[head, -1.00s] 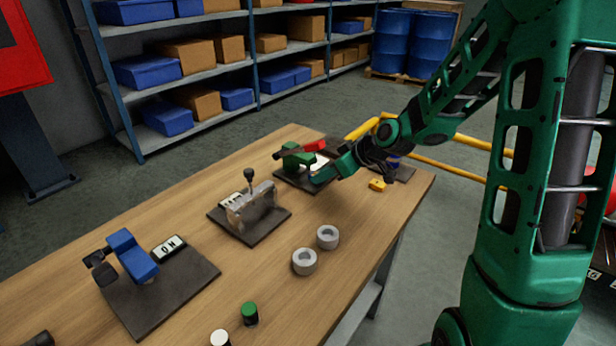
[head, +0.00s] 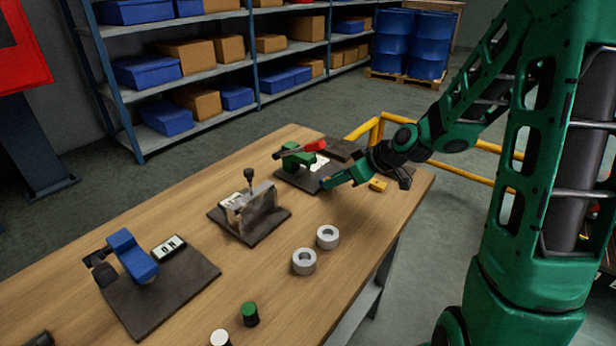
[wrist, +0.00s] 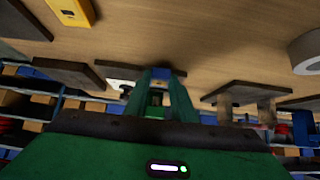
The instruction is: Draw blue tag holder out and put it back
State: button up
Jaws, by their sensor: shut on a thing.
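My gripper (head: 330,181) is low over the far right part of the wooden bench, pointing left. In the wrist view, its green fingers (wrist: 159,92) are shut on a small blue piece at the tips, which looks like the blue tag holder (wrist: 160,73). Only a little blue shows at the tips in the head view, and the fingers hide the rest. The held piece looks clear of the dark plate (head: 345,150) behind the gripper. I cannot tell its exact height above the bench.
A yellow block (head: 378,185) lies beside the gripper. A green valve with a red handle (head: 313,146) stands just behind the tips. A metal fixture (head: 252,207), two grey rings (head: 327,237) and a blue valve (head: 132,255) stand nearer.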

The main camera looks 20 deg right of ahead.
jog(key=shift+r, duration=2.55)
